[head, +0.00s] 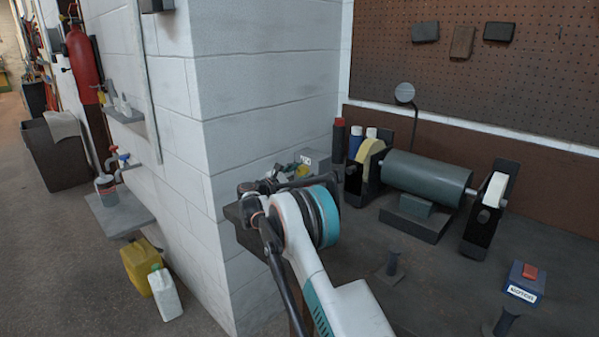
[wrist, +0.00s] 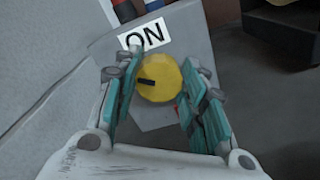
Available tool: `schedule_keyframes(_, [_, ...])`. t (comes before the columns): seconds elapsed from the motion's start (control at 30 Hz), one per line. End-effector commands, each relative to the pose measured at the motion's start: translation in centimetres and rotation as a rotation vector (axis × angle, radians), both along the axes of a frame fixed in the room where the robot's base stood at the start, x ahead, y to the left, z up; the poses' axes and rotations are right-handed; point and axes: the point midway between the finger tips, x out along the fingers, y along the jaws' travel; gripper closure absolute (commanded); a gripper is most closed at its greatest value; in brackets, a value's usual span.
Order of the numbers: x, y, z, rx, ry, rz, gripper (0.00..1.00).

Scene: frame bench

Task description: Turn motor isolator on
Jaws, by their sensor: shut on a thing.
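The motor isolator is a grey box (wrist: 195,40) with a white ON label (wrist: 143,35) above a round yellow knob (wrist: 165,72). A short black mark on the knob points left in the wrist view, not up at the label. My gripper (wrist: 158,92) has its teal fingers on either side of the knob and is shut on it. A lower label is mostly hidden by the knob and fingers. In the head view the box (head: 313,158) stands on the bench by the wall corner, partly hidden behind my gripper (head: 290,172).
Right of the box are bottles (head: 355,141), a grey motor-like cylinder (head: 428,178) on a stand, and a blue box with a red button (head: 529,272). The white block wall (head: 265,90) is close on the left. The bench front (head: 440,255) is mostly clear.

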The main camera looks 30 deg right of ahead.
Motion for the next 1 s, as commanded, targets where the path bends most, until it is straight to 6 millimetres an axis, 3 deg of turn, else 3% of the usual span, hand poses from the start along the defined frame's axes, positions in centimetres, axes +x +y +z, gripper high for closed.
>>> schedule_keyframes(0.7, [-0.17,-0.04,-0.29,0.23,-0.628,0.0,0.85])
schedule_keyframes(1.0, [-0.2,-0.04,-0.42,0.298,-0.816,0.0,0.85])
